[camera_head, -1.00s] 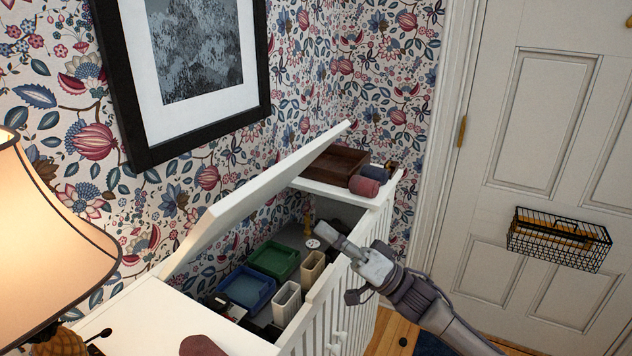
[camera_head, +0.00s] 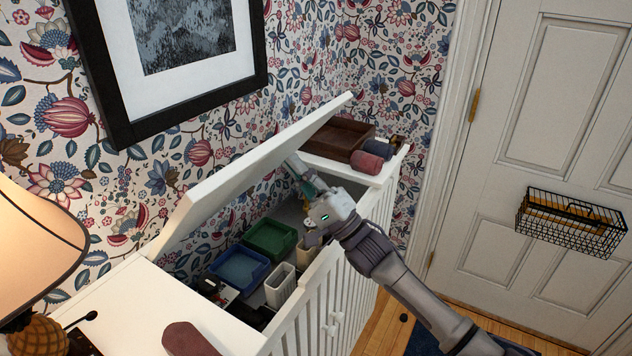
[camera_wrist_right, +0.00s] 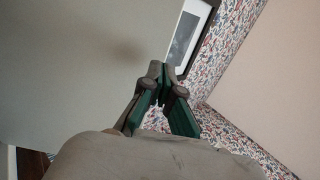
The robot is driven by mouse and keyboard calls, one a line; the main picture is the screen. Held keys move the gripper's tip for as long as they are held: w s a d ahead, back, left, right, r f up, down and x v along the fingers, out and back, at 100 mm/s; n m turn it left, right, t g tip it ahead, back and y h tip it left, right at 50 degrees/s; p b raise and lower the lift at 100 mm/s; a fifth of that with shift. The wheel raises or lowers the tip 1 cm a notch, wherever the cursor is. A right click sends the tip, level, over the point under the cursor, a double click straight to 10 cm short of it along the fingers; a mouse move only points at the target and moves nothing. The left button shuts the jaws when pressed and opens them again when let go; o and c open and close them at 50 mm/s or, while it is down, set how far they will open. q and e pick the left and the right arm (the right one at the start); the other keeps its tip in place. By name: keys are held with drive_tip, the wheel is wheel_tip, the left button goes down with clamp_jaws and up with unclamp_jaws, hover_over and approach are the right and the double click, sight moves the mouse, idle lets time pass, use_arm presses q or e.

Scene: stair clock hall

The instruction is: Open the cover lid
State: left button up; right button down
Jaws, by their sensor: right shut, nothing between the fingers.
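The white cover lid (camera_head: 248,165) of the slatted cabinet is partly raised and tilted, its free edge slanting up above the open compartment. My right gripper (camera_head: 293,163) has reached over the cabinet's front edge and under the lid. Its fingers are shut and empty, with the tips close to the lid's underside; I cannot tell if they touch. In the right wrist view the shut green and grey fingers (camera_wrist_right: 163,82) point towards the wall, with a large grey surface (camera_wrist_right: 65,65), apparently the lid's underside, at the left. My left gripper is not in view.
Inside are a blue tray (camera_head: 240,268), a green tray (camera_head: 271,239) and white containers (camera_head: 281,287). A brown wooden tray (camera_head: 340,137) and rolled cloths (camera_head: 367,161) rest on the right top. A lamp (camera_head: 35,245) stands left; a framed picture (camera_head: 120,110) hangs behind.

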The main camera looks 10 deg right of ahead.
drive_tip(key=shift+x, duration=0.8)
drive_tip(key=shift+w+a+r, duration=0.25)
drive_tip(key=shift+r, duration=0.05)
drive_tip(key=shift+r+p, duration=0.15)
drive_tip(key=shift+p, duration=0.25)
drive_tip(key=shift+g+h, duration=0.5)
drive_tip(key=shift+h, duration=0.2)
drive_tip(key=a+r+p, duration=0.1)
drive_tip(key=p, duration=0.1)
drive_tip(key=w+a+r+p, duration=0.1)
drive_tip(key=r+p, duration=0.1)
drive_tip(key=w+a+r+p, duration=0.1)
drive_tip(key=r+p, duration=0.1)
drive_tip(key=shift+w+a+r, duration=0.1)
drive_tip(key=shift+w+a, duration=0.1)
drive_tip(key=shift+w, duration=0.05)
drive_tip(key=w+a+r+g+h+p, duration=0.1)
drive_tip(key=w+a+r+h+p, duration=0.1)
drive_tip(key=a+p, duration=0.3)
drive_tip(key=shift+w+r+g, duration=0.2)
drive_tip(key=shift+w+g, duration=0.1)
drive_tip(key=shift+w, duration=0.45)
